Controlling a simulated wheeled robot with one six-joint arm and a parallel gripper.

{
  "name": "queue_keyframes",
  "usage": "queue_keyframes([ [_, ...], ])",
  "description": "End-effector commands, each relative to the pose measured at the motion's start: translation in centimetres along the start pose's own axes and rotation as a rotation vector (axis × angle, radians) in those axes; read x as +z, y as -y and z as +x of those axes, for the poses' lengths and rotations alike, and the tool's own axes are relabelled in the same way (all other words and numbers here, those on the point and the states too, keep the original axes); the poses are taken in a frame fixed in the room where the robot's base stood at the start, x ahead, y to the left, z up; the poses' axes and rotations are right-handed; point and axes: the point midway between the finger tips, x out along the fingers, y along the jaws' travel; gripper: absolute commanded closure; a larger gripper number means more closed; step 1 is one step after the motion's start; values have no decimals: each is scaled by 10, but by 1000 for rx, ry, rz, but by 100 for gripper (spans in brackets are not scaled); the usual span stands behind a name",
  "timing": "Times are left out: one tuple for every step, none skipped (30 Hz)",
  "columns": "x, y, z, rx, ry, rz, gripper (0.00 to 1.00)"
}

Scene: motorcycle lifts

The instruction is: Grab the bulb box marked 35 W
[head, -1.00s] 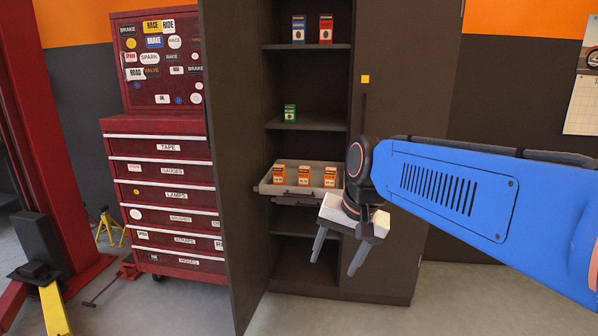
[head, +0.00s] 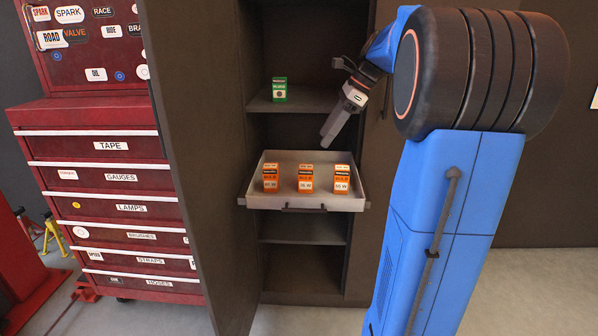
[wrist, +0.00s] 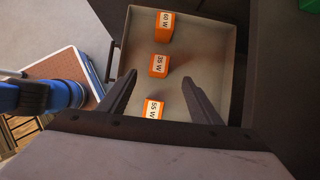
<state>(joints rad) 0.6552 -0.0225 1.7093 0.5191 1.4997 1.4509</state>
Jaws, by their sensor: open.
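Three orange bulb boxes stand in a row in the pulled-out grey drawer (head: 330,160). The middle one reads 35 W (head: 305,180) and shows its label in the wrist view too (wrist: 159,66). The left box (head: 270,181) seems to read 60 W; it is the far one in the wrist view (wrist: 165,27). The right box (head: 341,181) reads 55 W; in the wrist view it is the nearest (wrist: 152,108). My gripper (head: 328,138) is open and empty above the drawer. In the wrist view, its fingertips (wrist: 159,80) frame the row from above, apart from the 35 W box.
The drawer is inside a dark cabinet, with an open door (head: 190,150) on the left. A green box (head: 279,90) stands on the shelf above. A red tool chest (head: 110,180) stands left of the door. Bare drawer floor lies behind the boxes.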

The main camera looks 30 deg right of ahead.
Motion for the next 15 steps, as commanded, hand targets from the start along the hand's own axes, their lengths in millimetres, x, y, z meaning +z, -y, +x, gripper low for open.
queue_keyframes([
  [-1, 2, 0, 0, 2, 9, 42],
  [-1, 2, 2, 0, 3, 11, 42],
  [-1, 2, 6, 2, 4, 13, 42],
  [-1, 2, 10, 3, 4, 13, 42],
  [0, 2, 14, 3, 4, 12, 42],
  [0, 1, 20, 3, 3, 11, 42],
  [-1, 1, 26, 4, 3, 12, 42],
  [-1, 1, 32, 4, 3, 12, 42],
  [-1, 1, 39, 3, 3, 11, 42],
  [-1, 1, 44, 4, 3, 11, 42],
  [-1, 1, 50, 4, 2, 10, 42],
  [-1, 1, 56, 4, 2, 10, 42],
  [-1, 1, 62, 4, 2, 11, 42],
  [-1, 1, 67, 4, 2, 11, 42],
  [-1, 1, 74, 4, 2, 10, 42],
])
